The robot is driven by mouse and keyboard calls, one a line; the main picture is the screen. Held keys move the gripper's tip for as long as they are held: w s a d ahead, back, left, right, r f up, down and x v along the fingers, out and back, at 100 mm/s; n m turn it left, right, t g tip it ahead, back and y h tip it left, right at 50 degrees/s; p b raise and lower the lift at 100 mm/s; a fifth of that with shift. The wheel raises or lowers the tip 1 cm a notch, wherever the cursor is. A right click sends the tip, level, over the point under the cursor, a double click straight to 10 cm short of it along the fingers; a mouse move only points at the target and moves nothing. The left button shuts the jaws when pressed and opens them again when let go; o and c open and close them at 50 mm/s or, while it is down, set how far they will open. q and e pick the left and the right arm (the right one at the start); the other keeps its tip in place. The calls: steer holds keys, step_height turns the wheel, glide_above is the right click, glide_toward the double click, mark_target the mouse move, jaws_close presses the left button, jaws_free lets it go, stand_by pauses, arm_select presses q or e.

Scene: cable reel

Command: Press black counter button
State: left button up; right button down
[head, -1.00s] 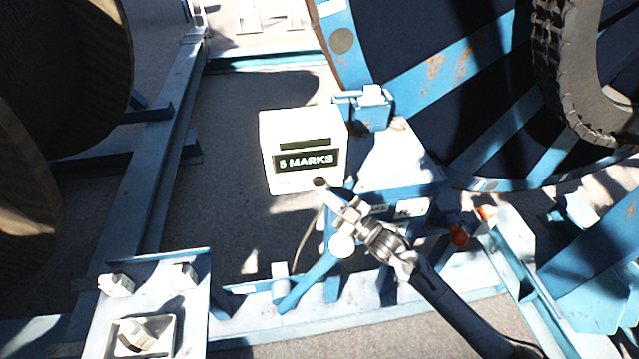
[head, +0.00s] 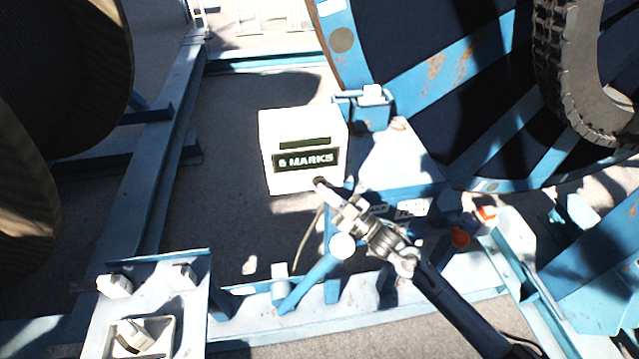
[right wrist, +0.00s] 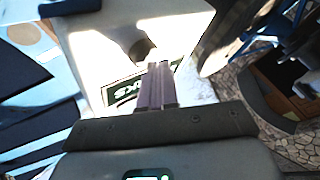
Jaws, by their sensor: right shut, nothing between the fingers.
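The white counter box (head: 268,150) stands left of the blue reel stand in the head view. Its dark display (head: 306,160) seems to read "6 MARKS". The black button (head: 319,180) shows as a small dark spot low on its front, mostly covered by my fingertips. My right gripper (head: 322,187) is shut and empty, its tips at the button; I cannot tell whether they touch it. The right wrist view shows the shut fingers (right wrist: 157,85) pointing at the white box (right wrist: 95,55), with part of the display beside them. My left gripper is not in view.
A blue reel stand (head: 400,160) and large reel (head: 450,75) are right of the box. A blue frame rail (head: 155,170) runs along the left. A thin cable (head: 306,240) hangs below the box. Bare ground (head: 230,130) lies left of the box.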

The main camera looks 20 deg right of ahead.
steer(key=shift+w, duration=0.25)
steer(key=shift+w+d+b, duration=0.1)
steer(key=shift+w+b, duration=0.15)
steer(key=shift+b, duration=0.15)
steer(key=shift+s, duration=0.2)
stand_by(0.5)
steer(key=shift+s+p, duration=0.75)
steer(key=shift+s, duration=0.05)
steer(key=shift+a, duration=0.2)
steer(key=s+p, duration=0.2)
steer(key=s, duration=0.1)
steer(key=s+p, duration=0.1)
steer(key=s, duration=0.1)
steer(key=shift+a, duration=0.4)
